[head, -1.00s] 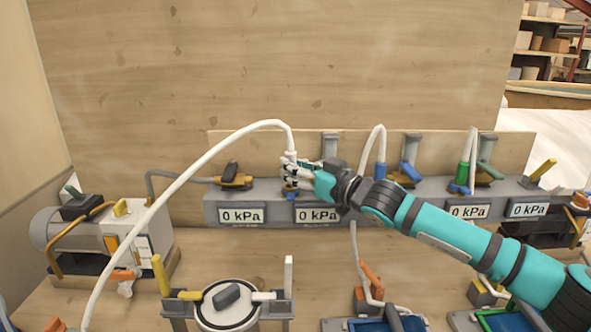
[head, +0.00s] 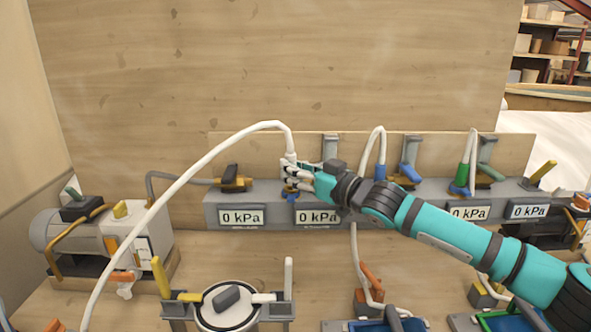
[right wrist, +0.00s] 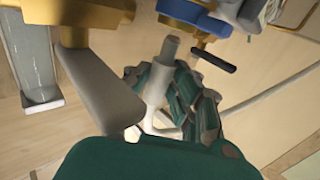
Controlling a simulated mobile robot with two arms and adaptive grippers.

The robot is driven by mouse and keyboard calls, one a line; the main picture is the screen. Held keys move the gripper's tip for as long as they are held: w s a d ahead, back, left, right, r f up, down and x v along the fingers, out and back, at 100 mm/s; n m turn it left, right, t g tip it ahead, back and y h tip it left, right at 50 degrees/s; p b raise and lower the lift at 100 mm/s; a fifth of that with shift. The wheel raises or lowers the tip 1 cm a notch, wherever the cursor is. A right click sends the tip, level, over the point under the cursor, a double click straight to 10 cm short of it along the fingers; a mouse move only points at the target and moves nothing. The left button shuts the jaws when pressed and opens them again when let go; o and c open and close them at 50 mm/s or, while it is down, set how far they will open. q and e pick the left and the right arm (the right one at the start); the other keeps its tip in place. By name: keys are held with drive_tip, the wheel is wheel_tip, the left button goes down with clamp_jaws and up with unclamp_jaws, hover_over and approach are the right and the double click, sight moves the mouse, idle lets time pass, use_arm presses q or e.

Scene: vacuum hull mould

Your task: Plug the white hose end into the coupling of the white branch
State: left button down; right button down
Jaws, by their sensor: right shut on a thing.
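My right gripper (head: 291,172) is shut on the white hose end (head: 290,157), above the front of the manifold's left half. In the right wrist view the gripper's fingers (right wrist: 177,98) close around the white hose end (right wrist: 157,86), and its grey tip (right wrist: 171,47) sticks out. The white branch's pale lever (head: 330,148) stands behind my gripper. My left gripper is not in view.
The manifold's blue lever (head: 410,152) and green lever (head: 487,152) stand to the right, with hoses beside them. A pump (head: 110,235) stands at left and a round pot (head: 228,305) in front. In the wrist view a large pale lever (right wrist: 100,88) is close beside my fingers.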

use_arm(q)
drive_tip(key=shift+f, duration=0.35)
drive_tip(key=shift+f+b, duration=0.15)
drive_tip(key=shift+b, duration=0.3)
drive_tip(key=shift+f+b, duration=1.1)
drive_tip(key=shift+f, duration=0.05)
idle(4.0)
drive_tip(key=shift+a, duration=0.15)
